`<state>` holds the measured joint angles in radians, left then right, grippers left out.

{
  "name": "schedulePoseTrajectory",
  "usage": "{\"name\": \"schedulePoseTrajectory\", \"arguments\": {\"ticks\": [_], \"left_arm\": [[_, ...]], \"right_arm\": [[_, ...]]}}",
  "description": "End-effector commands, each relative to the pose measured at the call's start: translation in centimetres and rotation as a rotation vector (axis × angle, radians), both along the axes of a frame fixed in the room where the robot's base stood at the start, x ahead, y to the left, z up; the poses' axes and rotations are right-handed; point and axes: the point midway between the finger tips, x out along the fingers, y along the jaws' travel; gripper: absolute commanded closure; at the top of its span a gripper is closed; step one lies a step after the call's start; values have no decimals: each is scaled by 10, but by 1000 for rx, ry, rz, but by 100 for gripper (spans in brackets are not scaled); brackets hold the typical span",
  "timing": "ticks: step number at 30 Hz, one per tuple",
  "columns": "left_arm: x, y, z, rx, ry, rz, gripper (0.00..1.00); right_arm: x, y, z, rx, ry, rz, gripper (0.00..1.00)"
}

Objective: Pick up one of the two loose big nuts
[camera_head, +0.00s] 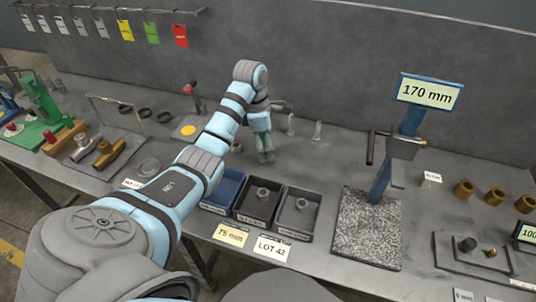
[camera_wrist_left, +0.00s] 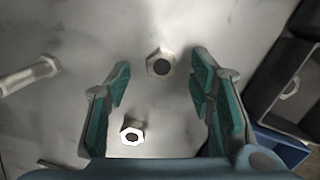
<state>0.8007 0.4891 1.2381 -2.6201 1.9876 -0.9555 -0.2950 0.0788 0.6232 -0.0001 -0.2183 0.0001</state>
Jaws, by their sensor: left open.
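My left gripper (camera_head: 266,158) is open and points down over the table behind the row of bins. In the left wrist view the gripper (camera_wrist_left: 161,82) has its two green-padded fingers spread with nothing between them. One loose big nut (camera_wrist_left: 161,63), grey with a dark hole, lies on the table just beyond the fingertips, nearer the right one. The other loose nut (camera_wrist_left: 132,132), brightly lit, shows lower, near the left finger. My right gripper is not in view.
Bins stand in front of the gripper: a blue bin (camera_head: 209,205), a dark bin (camera_head: 242,217) and a grey bin (camera_head: 282,226); the latter two hold a nut each. Upright bolts (camera_head: 291,124) stand right of the gripper. A blue gauge stand (camera_head: 382,178) rises further right.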

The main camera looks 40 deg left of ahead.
Motion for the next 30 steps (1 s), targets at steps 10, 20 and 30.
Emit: {"name": "schedulePoseTrajectory", "arguments": {"ticks": [10,20,30], "left_arm": [[2,-2,-18,1,-1,0,58],[2,-2,-18,1,-2,-1,100],[3,-2,-8,1,-3,-1,100]], "right_arm": [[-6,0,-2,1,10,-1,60],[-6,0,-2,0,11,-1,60],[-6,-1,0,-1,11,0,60]]}}
